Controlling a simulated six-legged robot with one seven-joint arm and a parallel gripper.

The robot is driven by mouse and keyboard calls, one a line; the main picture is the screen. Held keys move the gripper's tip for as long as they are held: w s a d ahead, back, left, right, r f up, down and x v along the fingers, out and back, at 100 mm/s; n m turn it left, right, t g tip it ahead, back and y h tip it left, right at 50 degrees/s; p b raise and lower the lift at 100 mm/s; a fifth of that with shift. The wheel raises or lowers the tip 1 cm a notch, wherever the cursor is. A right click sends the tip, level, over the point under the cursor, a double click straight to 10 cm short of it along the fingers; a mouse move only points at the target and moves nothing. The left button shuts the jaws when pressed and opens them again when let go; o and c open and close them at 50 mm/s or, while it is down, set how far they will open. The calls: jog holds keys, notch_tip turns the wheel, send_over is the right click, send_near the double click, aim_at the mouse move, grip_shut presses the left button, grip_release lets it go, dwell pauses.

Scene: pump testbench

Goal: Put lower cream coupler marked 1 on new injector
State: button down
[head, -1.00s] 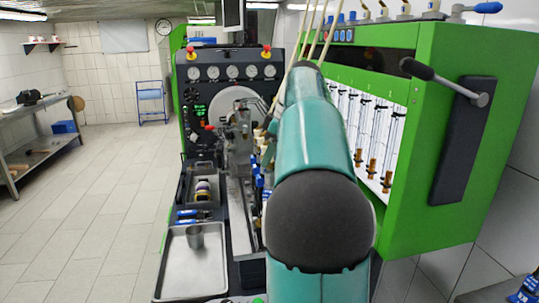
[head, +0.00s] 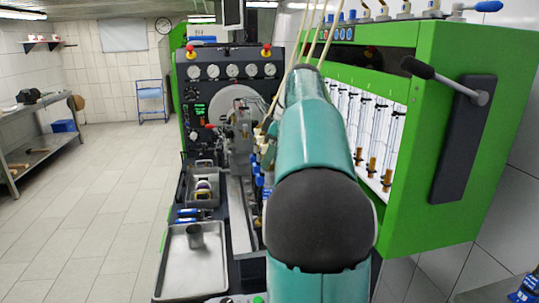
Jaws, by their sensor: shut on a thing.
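Small cream couplers (head: 263,149) show in a row along the left edge of my teal arm, near the middle of the testbench. Their marks are too small to read, so I cannot tell which one is marked 1. Blue fittings (head: 259,181) sit below them. The injector cannot be made out with certainty; a grey metal assembly (head: 241,128) stands just left of the couplers. My arm reaches forward over the bench and hides its own end, so my gripper and anything in it are hidden.
A metal tray (head: 180,275) with a grey cup (head: 195,236) lies at the front left. A dark bin (head: 190,190) with parts stands behind it. The green cabinet (head: 440,150) with glass tubes closes off the right. Thin cream hoses (head: 312,40) hang above the arm. The floor at left is clear.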

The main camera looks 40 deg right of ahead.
jog(key=c, duration=1.5)
grip_release()
jog(key=shift+f, duration=0.1)
jog(key=shift+v, duration=5.55)
jog(key=shift+a, duration=0.15)
